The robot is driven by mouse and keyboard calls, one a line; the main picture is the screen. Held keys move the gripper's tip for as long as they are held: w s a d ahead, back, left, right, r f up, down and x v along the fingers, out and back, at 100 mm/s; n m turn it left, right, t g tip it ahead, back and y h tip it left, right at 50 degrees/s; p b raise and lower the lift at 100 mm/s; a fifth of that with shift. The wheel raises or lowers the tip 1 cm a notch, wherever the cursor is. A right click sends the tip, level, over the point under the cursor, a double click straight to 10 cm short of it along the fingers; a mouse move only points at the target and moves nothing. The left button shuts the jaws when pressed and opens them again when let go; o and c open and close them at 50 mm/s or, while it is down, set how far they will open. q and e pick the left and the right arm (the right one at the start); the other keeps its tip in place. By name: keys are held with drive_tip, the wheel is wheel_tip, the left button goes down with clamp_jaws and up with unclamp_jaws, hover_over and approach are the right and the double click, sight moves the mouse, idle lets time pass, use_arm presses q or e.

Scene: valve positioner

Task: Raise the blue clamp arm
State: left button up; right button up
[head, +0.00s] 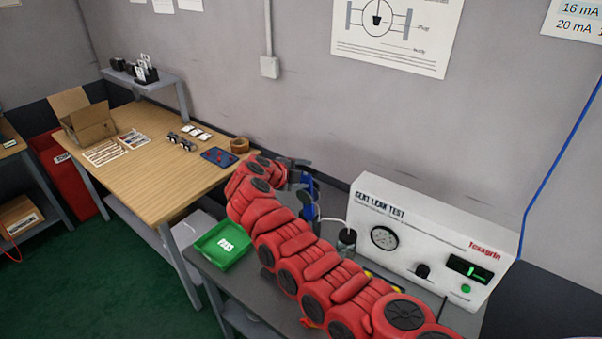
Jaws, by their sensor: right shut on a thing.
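The blue clamp arm (308,197) shows as a small blue piece near the middle of the head view, above the dark bench and behind my red right arm. My right gripper (300,174) is at its upper end and is shut on it. The clamp arm appears close to upright, but much of the gripper's contact is small and partly hidden. The lower part of the clamp is hidden behind my arm. My left gripper is not in view.
A white seat leak test box (430,235) with a gauge stands right of the clamp. A metal cylinder (347,240) with a thin tube stands beside it. A green PASS tray (222,246) lies left of my arm. A wooden table (165,190) with small items stands further left.

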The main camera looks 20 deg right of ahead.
drive_tip(key=shift+f, duration=0.25)
drive_tip(key=shift+s+a+r+b, duration=0.2)
drive_tip(key=shift+a+b, duration=0.15)
drive_tip(key=b+v, duration=0.5)
drive_tip(key=v, duration=1.1)
drive_tip(key=shift+s+a+r, duration=0.15)
drive_tip(key=shift+a+r, duration=0.05)
drive_tip(key=shift+r, duration=0.15)
